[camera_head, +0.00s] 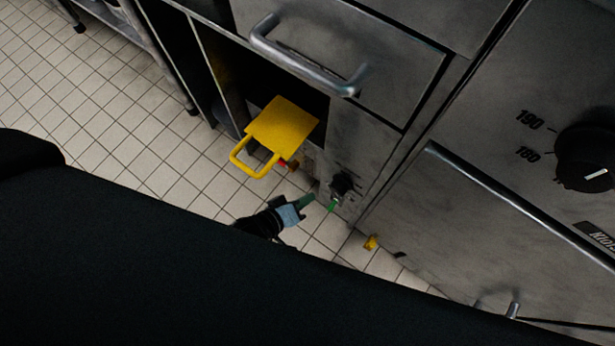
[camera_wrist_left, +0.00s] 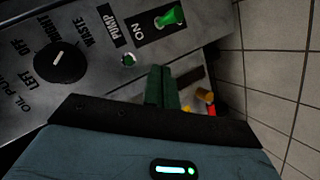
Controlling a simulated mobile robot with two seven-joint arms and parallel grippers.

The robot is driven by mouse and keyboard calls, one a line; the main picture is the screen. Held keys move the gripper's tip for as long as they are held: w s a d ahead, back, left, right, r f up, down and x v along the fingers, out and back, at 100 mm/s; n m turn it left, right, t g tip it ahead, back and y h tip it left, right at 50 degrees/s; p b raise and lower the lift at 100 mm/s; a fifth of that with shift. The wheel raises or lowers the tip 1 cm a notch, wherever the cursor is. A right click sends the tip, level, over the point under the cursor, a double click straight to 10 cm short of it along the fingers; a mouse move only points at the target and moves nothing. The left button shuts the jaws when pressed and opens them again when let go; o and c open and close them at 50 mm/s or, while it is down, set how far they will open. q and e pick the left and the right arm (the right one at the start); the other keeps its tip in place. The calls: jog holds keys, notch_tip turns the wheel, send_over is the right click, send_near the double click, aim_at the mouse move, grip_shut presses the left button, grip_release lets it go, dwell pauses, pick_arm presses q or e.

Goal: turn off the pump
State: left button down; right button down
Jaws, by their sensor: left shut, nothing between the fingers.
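The pump panel shows in the left wrist view with the words PUMP and ON. Its green switch (camera_wrist_left: 170,17) sits beside ON, at the top; it also shows in the head view (camera_head: 333,206). My left gripper (camera_head: 308,198) is shut and empty near the panel. My right gripper is out of view.
A yellow handled part (camera_head: 282,128) sticks out of the open cabinet bay left of the panel. A steel drawer handle (camera_head: 305,60) juts out above. A dial (camera_head: 590,158) is on the right. Small yellow fitting (camera_head: 371,242) is low down. Tiled floor is free at left.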

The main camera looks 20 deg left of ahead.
pick_arm(q)
jog(key=s+a+f+p, duration=0.1)
jog(key=s+a, duration=0.3)
jog(key=s, duration=0.4)
jog(key=shift+s+a+f, duration=0.3)
jog(key=shift+f, duration=0.25)
